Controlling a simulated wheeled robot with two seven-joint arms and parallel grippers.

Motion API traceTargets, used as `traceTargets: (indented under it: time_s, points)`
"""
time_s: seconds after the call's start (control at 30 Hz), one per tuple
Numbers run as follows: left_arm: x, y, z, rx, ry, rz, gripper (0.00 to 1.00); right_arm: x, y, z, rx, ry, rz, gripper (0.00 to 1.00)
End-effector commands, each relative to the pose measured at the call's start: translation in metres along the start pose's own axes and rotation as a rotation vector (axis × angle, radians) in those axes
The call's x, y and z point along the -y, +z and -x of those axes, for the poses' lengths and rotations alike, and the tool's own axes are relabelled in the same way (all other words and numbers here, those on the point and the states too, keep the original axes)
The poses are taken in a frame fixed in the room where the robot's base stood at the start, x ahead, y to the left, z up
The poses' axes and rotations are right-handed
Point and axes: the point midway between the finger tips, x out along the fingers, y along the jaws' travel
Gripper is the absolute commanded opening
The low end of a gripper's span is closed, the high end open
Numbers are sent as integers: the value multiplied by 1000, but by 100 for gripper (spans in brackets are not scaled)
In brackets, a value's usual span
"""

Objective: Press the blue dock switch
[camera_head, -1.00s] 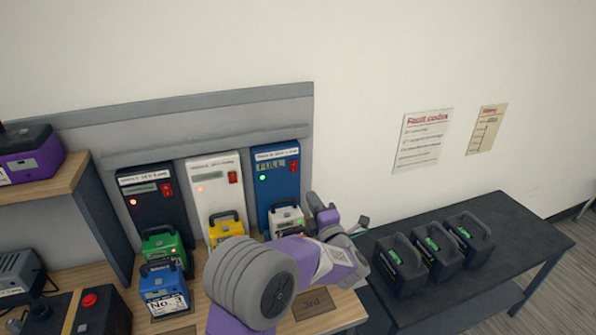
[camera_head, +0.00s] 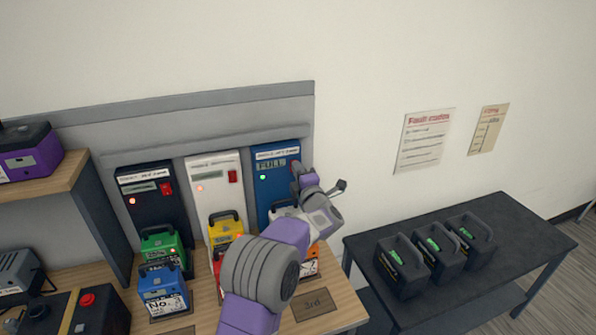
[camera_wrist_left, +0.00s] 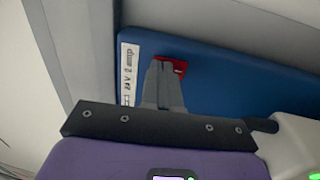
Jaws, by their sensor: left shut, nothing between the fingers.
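The blue dock (camera_head: 271,187) stands rightmost of three docks against the grey back panel, with a lit green light and a display. Its red switch (camera_wrist_left: 178,66) shows in the left wrist view, partly hidden behind my fingertips; in the head view my gripper mostly covers it. My left gripper (camera_head: 298,168) is shut and empty, its tips at the switch on the blue dock's face. In the left wrist view the shut fingers (camera_wrist_left: 162,66) overlap the switch; I cannot tell whether it is pressed in. My right gripper is not in view.
A black dock (camera_head: 148,199) and a white dock (camera_head: 213,180), each with a red switch, stand to the left. Green (camera_head: 163,248), yellow (camera_head: 225,229) and blue (camera_head: 163,287) batteries stand in front. A dark table (camera_head: 520,235) with black batteries is at right.

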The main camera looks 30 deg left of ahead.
Motion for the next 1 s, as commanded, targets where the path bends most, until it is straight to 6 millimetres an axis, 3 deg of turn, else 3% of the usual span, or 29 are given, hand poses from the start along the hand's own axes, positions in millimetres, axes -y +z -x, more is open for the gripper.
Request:
traceTargets:
  time_s: [0.27, 0.53, 0.83, 1.0]
  points:
    - [-1, 0, -1, -1, -6, 0, 0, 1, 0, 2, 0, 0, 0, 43]
    - [-10, -1, -11, -2, -111, 1, 0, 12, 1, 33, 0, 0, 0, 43]
    - [-6, 0, -7, -2, -99, 1, 0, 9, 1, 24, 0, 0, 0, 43]
    - [-10, 7, 16, 6, -102, 4, 0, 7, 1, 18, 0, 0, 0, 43]
